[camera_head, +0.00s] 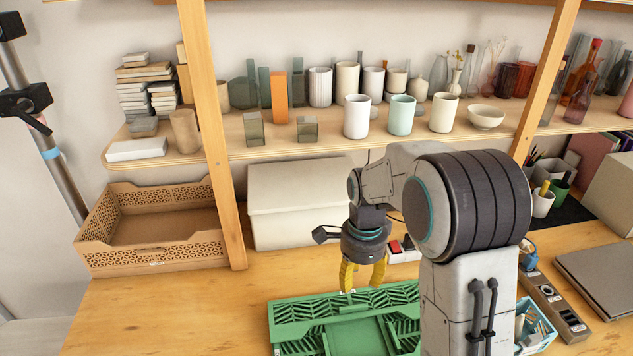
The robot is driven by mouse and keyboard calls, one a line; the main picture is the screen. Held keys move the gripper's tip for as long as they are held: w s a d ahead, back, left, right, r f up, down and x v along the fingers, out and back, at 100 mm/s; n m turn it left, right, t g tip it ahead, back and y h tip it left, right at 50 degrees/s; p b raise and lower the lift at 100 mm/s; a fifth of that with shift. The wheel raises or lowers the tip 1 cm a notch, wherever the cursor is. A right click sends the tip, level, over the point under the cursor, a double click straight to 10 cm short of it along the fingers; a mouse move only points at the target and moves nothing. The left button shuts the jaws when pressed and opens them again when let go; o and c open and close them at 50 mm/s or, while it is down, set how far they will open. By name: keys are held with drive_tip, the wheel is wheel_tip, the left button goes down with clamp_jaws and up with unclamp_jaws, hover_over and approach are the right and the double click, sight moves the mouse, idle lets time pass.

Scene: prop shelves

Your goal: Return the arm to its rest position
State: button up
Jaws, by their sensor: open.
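My arm stands at the right of the middle in the head view, its grey links bent over and its end pointing down. My gripper (362,275) has yellow fingers spread apart, with nothing seen between them. It hangs over the back part of a green crate (300,309) on the wooden table. Whether the fingertips touch the crate, I cannot tell. My arm hides the crate's right end.
A wooden shelf (240,148) with cups and vases runs behind, between wooden posts (213,130). A white box (300,200) and an empty brown crate (160,262) stand below it. A blue basket (538,325) and power strip (553,305) are at right. The table's left front is clear.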

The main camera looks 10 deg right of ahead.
drive_tip(key=s+n+g, duration=0.2)
drive_tip(key=s+n, duration=0.9)
drive_tip(key=n, duration=0.6)
drive_tip(key=s+r+n+t, duration=0.1)
drive_tip(key=s+r+t, duration=0.4)
drive_tip(key=s+r, duration=0.4)
drive_tip(key=shift+s+r+t, duration=0.3)
drive_tip(key=shift+s+r, duration=0.05)
drive_tip(key=shift+s, duration=0.1)
